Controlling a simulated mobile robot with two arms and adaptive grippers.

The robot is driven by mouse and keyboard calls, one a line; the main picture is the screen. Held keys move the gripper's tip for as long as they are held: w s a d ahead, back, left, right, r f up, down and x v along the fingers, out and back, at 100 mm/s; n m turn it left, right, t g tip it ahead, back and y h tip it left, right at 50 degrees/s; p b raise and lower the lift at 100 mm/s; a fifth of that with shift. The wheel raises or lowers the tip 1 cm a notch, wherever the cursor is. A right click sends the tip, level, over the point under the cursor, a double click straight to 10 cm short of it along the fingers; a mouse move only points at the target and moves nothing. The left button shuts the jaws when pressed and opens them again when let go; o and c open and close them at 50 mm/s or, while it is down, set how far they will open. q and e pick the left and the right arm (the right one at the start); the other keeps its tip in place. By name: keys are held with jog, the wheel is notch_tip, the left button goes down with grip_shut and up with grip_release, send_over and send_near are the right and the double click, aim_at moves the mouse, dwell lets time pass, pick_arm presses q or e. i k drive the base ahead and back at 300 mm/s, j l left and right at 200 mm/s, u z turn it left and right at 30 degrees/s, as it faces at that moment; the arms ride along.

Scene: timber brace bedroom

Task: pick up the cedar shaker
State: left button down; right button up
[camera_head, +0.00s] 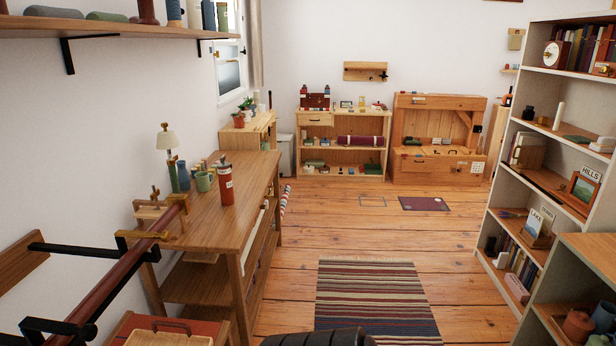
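I cannot pick out the cedar shaker for certain. A red cylinder with a dark loop on top and a pale label (225,183) stands upright on the near wooden table (228,222). Beside it to the left stand a green cup (203,181), a dark blue-grey bottle (183,176) and a teal bottle (172,176). On the wall shelf (110,29) at upper left stand several small cylinders, cut off by the top edge.
A dark red rail on black brackets (118,270) juts out at left. A bookcase (507,195) stands at right. Low cabinets (315,120) line the far wall. A striped rug (372,298) lies on the floor, with open boards (330,235) beyond it.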

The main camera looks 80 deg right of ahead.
aim_at(225, 175)
jog(key=z, duration=2.15)
jog(key=i+l+u, duration=0.35)
jog(key=i+l, duration=1.35)
jog(key=l, duration=0.15)
